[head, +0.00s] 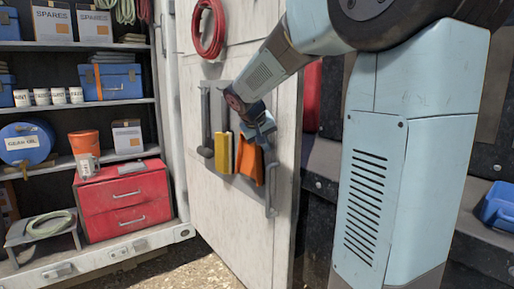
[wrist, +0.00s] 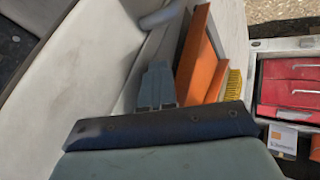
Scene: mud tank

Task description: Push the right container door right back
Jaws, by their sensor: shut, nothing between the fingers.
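The right container door (head: 225,215) is a pale, worn panel standing open, swung out from the container's right side. Its free edge is toward the right of the head view. My gripper (head: 264,130) is at the door's inner face, near the free edge, just above an orange tool (head: 249,163) hung on the door. I cannot tell whether the fingertips touch the door.
A yellow brush (head: 223,152), a hammer (head: 206,125) and a red hose coil (head: 208,28) hang on the door. Left is the container with shelves and a red drawer chest (head: 125,200). Dark walling and a blue item (head: 498,205) are at right. Gravel floor (head: 215,265) shows below.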

